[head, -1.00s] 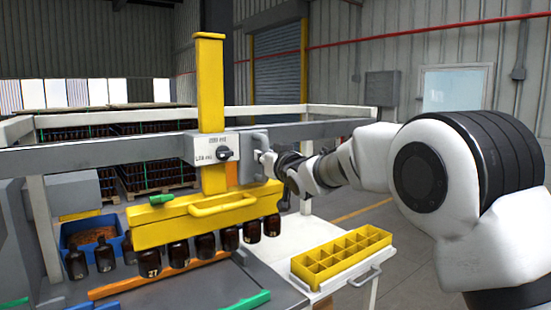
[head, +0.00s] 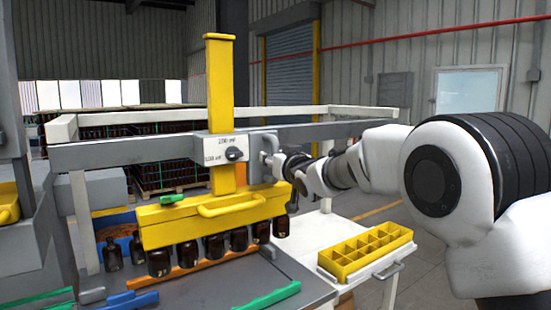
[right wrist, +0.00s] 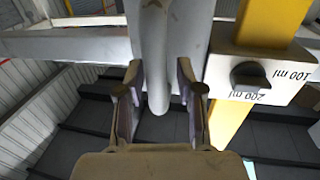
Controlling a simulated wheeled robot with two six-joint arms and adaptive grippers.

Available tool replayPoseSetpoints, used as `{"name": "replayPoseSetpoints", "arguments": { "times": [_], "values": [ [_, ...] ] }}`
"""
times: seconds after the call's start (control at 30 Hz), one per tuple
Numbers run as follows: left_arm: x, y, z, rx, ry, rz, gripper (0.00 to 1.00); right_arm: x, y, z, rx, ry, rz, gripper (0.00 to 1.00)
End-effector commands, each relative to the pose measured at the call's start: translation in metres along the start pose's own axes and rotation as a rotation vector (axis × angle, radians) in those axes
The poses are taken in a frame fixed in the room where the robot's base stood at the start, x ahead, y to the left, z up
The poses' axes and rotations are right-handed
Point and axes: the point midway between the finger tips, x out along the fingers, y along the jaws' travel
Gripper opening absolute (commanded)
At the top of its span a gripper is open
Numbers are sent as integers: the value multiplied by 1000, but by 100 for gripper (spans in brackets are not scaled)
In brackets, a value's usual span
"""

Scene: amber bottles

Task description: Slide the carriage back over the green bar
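The carriage is a white box with a dark knob (head: 233,154) on the grey rail (head: 120,155), with a yellow post and a yellow head (head: 215,222). Brown bottles hang in a row under the head. My right gripper (head: 282,165) is at the grey handle on the carriage's right side. One green bar (head: 268,296) lies on the bench's front right, another (head: 40,298) at the front left. My left gripper is not in view.
An orange bar (head: 190,265) runs along the bench under the bottles. A blue bar (head: 130,302) lies at the front. A yellow divided tray (head: 365,252) stands on a white side table to the right. Loose bottles (head: 112,255) stand at the left.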

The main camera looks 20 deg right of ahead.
Motion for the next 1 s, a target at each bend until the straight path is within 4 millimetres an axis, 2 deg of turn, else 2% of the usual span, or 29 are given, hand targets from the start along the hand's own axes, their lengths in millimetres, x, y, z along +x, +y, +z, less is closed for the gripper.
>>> {"name": "replayPoseSetpoints", "arguments": {
  "times": [0.37,0.47,0.7,0.8,0.9,1.0],
  "values": [
    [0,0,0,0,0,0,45,-6,1,-1,1,1,1,45],
    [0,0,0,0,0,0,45,-20,0,-2,0,0,1,45],
    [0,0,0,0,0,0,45,-82,-2,-2,0,0,0,45],
    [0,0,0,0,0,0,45,-102,-3,-1,-1,0,0,45],
    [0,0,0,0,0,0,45,-115,-3,0,-1,0,-1,45],
    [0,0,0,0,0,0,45,-120,-3,0,-2,0,-1,45]
  ]
}}
